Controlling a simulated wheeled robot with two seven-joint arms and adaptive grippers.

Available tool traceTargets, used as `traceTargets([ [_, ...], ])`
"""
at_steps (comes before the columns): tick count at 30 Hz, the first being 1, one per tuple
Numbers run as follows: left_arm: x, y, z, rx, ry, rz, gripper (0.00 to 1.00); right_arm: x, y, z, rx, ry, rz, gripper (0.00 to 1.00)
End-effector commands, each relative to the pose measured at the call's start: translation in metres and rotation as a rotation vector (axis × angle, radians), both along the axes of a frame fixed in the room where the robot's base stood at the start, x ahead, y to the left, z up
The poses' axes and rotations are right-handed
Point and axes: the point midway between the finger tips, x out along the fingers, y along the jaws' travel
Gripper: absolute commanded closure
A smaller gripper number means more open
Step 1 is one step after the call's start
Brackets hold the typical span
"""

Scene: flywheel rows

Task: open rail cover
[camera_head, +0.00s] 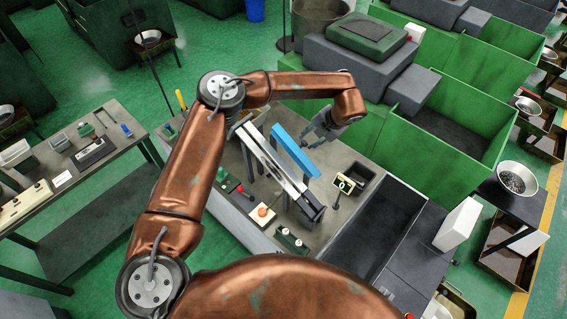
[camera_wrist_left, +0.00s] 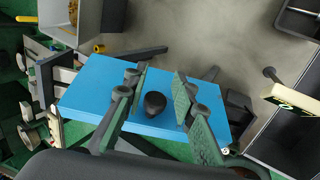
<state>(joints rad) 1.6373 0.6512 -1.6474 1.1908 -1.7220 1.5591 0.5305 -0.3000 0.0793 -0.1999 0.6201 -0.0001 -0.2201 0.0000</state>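The blue rail cover (camera_head: 293,150) stands as a tilted flat panel beside the grey rail (camera_head: 268,160) on the workbench. In the left wrist view the blue cover (camera_wrist_left: 95,95) fills the middle, with a round black knob (camera_wrist_left: 154,103) on its face. I cannot tell whether either finger touches the knob or cover. My right gripper is not in view.
Green-walled machines (camera_head: 440,125) stand behind and right. A side table with tools (camera_head: 100,155) is at left, with green floor between.

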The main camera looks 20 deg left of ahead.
Motion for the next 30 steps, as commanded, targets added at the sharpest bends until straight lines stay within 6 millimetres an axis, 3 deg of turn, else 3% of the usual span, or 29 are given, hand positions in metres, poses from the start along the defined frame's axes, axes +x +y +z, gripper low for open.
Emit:
traceTargets([
  [6,0.000,0.000,0.000,0.000,0.000,0.000,0.59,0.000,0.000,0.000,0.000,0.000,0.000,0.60],
  [16,0.000,-0.001,0.002,0.000,0.000,0.000,0.59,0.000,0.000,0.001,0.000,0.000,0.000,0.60],
  [30,-0.007,-0.019,0.040,-0.001,-0.001,0.000,0.59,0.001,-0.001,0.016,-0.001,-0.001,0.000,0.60],
])
